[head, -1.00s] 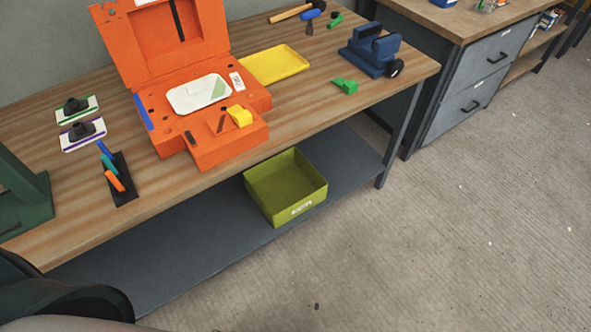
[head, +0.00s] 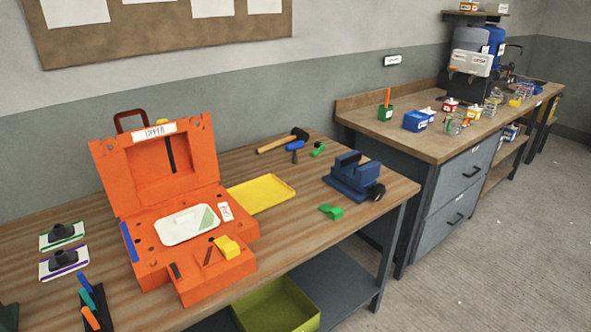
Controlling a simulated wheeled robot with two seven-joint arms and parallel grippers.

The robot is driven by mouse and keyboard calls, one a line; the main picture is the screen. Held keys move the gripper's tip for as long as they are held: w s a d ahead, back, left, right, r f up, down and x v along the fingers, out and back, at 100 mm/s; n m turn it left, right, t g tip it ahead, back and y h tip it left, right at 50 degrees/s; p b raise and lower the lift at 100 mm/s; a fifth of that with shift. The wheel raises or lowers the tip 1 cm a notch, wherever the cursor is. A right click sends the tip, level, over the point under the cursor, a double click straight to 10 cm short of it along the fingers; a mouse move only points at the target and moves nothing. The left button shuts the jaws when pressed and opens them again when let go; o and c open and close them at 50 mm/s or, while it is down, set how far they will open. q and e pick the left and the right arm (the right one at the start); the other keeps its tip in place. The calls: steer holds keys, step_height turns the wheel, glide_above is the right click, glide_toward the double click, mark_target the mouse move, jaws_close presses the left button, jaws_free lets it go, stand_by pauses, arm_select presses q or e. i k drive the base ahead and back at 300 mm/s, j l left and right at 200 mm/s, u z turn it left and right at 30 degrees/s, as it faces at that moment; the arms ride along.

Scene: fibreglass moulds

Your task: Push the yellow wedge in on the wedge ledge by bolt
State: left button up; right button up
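The yellow wedge (head: 227,247) sits on the front ledge (head: 218,275) of the open orange mould (head: 155,262), near its right side. A dark slot or bar lies just left of the wedge. The bolt cannot be made out for certain. A white piece with a green corner (head: 186,225) lies in the mould's middle. The mould's lid (head: 196,163) stands upright behind it. Neither of my grippers is in view.
A yellow tray (head: 262,194), a blue vise (head: 355,178), a green piece (head: 331,212) and a mallet (head: 283,141) lie right of the mould. Two handled pads (head: 63,262) and a marker holder (head: 98,309) are at left. A green bin (head: 277,307) is below.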

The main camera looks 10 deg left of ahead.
mark_target(230, 250)
steer(key=l+u, duration=0.1)
steer(key=u, duration=0.65)
steer(key=i+l+u, duration=0.15)
steer(key=l+u, duration=0.25)
steer(key=l, duration=0.15)
steer(key=l+u, duration=0.55)
steer(key=l, duration=1.35)
steer(key=k, duration=0.05)
